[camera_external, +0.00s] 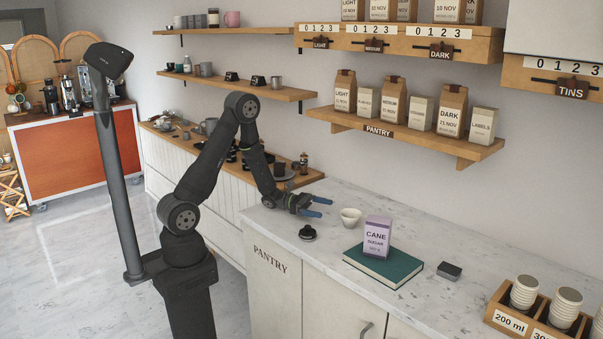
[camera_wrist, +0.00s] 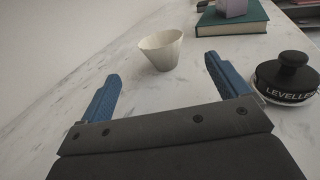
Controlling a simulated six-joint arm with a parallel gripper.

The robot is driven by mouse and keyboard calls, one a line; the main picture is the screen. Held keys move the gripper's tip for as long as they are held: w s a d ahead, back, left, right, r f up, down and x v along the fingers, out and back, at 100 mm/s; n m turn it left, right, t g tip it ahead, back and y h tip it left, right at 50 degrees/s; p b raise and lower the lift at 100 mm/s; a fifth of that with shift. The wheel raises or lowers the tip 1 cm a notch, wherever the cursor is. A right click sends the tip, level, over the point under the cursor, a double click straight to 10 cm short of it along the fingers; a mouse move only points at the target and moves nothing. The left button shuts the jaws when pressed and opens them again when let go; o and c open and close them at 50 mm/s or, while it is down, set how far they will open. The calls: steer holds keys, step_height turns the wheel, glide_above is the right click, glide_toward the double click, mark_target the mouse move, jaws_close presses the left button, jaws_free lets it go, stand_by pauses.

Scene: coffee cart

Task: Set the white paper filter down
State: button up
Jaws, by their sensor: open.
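The white paper filter (camera_external: 350,217) stands on the marble counter, just left of the green book. In the wrist view the filter (camera_wrist: 161,50) is an empty-looking white cup shape, resting on the counter ahead of the fingertips. My gripper (camera_external: 325,207) has blue fingers and is spread open just left of the filter, low above the counter. In the wrist view the gripper's fingers (camera_wrist: 161,72) are wide apart with nothing between them. The filter is beyond the fingertips and apart from them.
A black leveller (camera_external: 307,233) stands on the counter near my gripper; it also shows at right in the wrist view (camera_wrist: 287,80). A purple cane sugar box (camera_external: 377,238) stands on the green book (camera_external: 383,267). A small dark block (camera_external: 449,271) and a wooden cup crate (camera_external: 494,316) are farther right.

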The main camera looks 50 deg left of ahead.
steer(key=r+m+g, duration=0.2)
steer(key=g, duration=0.1)
steer(key=w+d+r+m+g, duration=0.1)
steer(key=r, duration=0.1)
steer(key=shift+w+r+g, duration=0.1)
steer(key=shift+g, duration=0.3)
steer(key=w+a+r+m+g+y, duration=0.2)
steer(key=w+a+r+y, duration=0.1)
steer(key=r+y, duration=0.15)
glide_toward(356, 223)
steer(key=shift+d+f+y, duration=0.1)
steer(key=shift+d+y, duration=0.35)
steer(key=shift+d, duration=0.4)
steer(key=x, duration=0.5)
steer(key=shift+w+f, duration=0.2)
steer(key=shift+f, duration=0.1)
steer(key=c, duration=1.1)
steer(key=shift+r, duration=0.15)
